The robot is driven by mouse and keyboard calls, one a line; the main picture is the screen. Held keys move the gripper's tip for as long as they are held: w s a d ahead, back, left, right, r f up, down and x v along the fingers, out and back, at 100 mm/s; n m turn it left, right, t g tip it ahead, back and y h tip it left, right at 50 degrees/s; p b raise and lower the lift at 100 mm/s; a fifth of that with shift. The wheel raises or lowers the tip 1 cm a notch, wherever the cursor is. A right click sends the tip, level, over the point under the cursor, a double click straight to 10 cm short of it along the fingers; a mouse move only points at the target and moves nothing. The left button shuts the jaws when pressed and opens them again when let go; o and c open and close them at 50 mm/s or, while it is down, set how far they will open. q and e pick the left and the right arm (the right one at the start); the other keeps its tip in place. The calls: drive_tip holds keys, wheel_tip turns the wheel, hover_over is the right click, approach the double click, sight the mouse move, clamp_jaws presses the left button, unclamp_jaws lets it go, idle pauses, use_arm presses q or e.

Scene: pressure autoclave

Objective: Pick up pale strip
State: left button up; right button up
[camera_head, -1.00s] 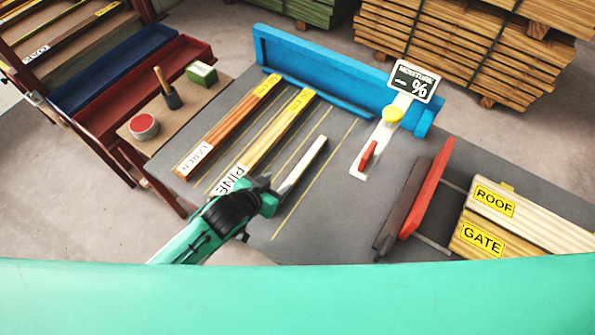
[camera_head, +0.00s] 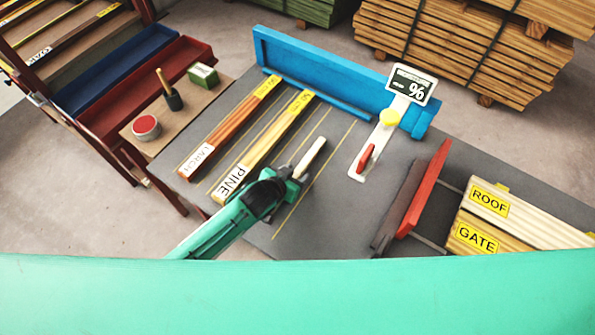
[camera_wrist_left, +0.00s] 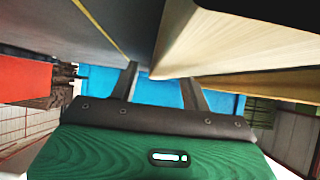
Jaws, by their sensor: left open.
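The pale strip (camera_head: 311,156) lies on the dark grey bench, with its far end showing past my left gripper in the head view. My left gripper (camera_head: 297,172) is over its near part and hides it. In the left wrist view a pale wooden piece (camera_wrist_left: 205,45), which looks like the strip, fills the upper right close to the fingers. My left gripper (camera_wrist_left: 160,82) is open there; I cannot tell whether the strip is between the fingers. My right gripper is not in view.
The pine strip (camera_head: 277,130) and larch strip (camera_head: 235,125) lie to the left. A blue fence (camera_head: 330,75) runs along the back. A moisture meter (camera_head: 373,150) and red-edged piece (camera_head: 424,190) are to the right, then roof (camera_head: 525,215) and gate (camera_head: 478,240) timbers.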

use_arm(q)
drive_tip(key=shift+w+f, duration=0.1)
drive_tip(key=shift+w, duration=0.05)
clamp_jaws()
